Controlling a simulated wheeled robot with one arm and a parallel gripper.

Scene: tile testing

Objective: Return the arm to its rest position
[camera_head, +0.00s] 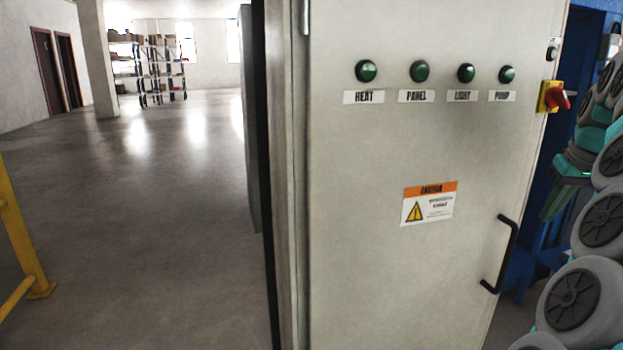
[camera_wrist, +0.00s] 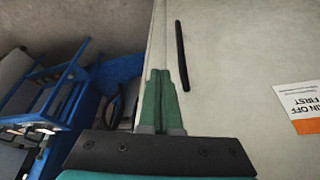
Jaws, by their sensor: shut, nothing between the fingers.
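My gripper (camera_wrist: 161,88) shows in the wrist view with its two green fingers together and nothing between them. It is in front of the grey cabinet door, beside the black door handle (camera_wrist: 182,56); I cannot tell how far it is from the surface. In the head view, part of my arm with grey and teal joints (camera_head: 590,245) is at the right edge, to the right of the grey cabinet (camera_head: 400,270). The gripper fingertips (camera_head: 556,199) seem to show as a green piece left of the arm, near the cabinet's right edge.
The cabinet has a row of green buttons (camera_head: 366,71), a red rotary switch (camera_head: 557,97) and a black handle (camera_head: 500,254). A blue frame (camera_wrist: 60,90) stands left in the wrist view. A yellow rail (camera_head: 22,240) is at left; open floor (camera_head: 150,220) lies between.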

